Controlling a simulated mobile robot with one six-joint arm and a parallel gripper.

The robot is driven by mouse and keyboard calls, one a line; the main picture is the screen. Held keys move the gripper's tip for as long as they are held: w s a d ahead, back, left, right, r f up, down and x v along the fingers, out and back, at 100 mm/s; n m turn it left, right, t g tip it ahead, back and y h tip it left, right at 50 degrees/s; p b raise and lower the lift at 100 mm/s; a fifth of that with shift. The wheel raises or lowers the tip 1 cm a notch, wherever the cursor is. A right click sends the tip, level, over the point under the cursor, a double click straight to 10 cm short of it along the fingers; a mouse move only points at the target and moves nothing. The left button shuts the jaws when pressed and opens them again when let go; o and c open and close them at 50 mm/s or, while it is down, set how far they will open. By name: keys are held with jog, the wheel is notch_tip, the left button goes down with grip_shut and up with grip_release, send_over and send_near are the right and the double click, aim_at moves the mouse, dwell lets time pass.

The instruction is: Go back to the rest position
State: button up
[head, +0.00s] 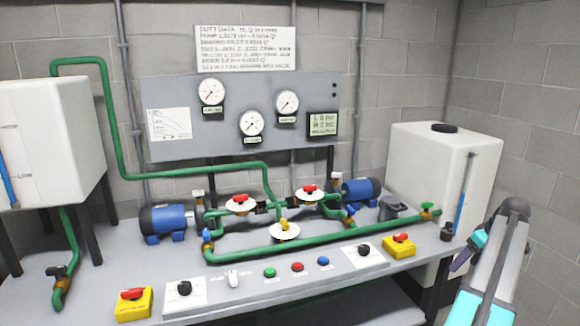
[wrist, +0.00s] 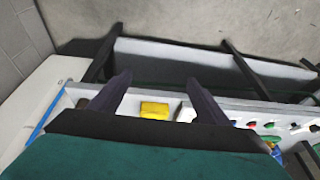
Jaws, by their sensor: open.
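My gripper (wrist: 157,79) is open in the wrist view, its two dark fingers spread with nothing between them. Part of my arm and gripper shows at the right edge of the head view, in front of the white tank on the right. A yellow switch box (wrist: 154,110) shows between the fingers in the wrist view, apart from them and beyond. The same box with a red knob (head: 399,246) sits at the bench's right end in the head view. The rest position itself is not marked in either view.
The grey bench (head: 230,262) carries green pipes (head: 310,243), blue pumps (head: 168,221), red and yellow valves, buttons and another yellow switch box (head: 133,303). White tanks stand left (head: 45,140) and right (head: 425,165). A gauge panel (head: 180,97) is behind. Floor (wrist: 200,22) shows beyond the bench edge.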

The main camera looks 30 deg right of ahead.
jog(key=w+a+f+g+y, duration=0.1)
jog(key=w+a+f, duration=0.9)
jog(key=a+f, duration=0.35)
jog(key=w+a+f+g+y, duration=0.2)
jog(key=w+a+f, duration=0.8)
jog(key=a+f, duration=0.3)
jog(key=w+a+f+g, duration=0.1)
jog(key=a+f, duration=0.2)
jog(key=a, duration=0.4)
jog(key=a+f, duration=0.3)
jog(key=a, duration=0.4)
jog(key=s+a+f+n+g, duration=0.1)
jog(key=s+a+f, duration=0.1)
jog(key=a+f, duration=0.35)
jog(key=s+a+f+g, duration=0.1)
jog(key=s+a+f, duration=0.1)
jog(key=a, duration=0.7)
jog(key=s+a+f+n+g, duration=0.1)
jog(key=s+a+f, duration=0.25)
jog(key=a, duration=0.35)
jog(key=s+a+f+g+h, duration=0.1)
jog(key=s+a+f, duration=0.2)
jog(key=s+a, duration=0.3)
jog(key=s+a+f+g+h, duration=0.1)
jog(key=s+a+f, duration=0.1)
jog(key=s+a, duration=0.4)
jog(key=shift+s+a+f+n+h, duration=0.3)
jog(key=shift+s+f+n+h, duration=0.1)
jog(key=shift+s, duration=0.85)
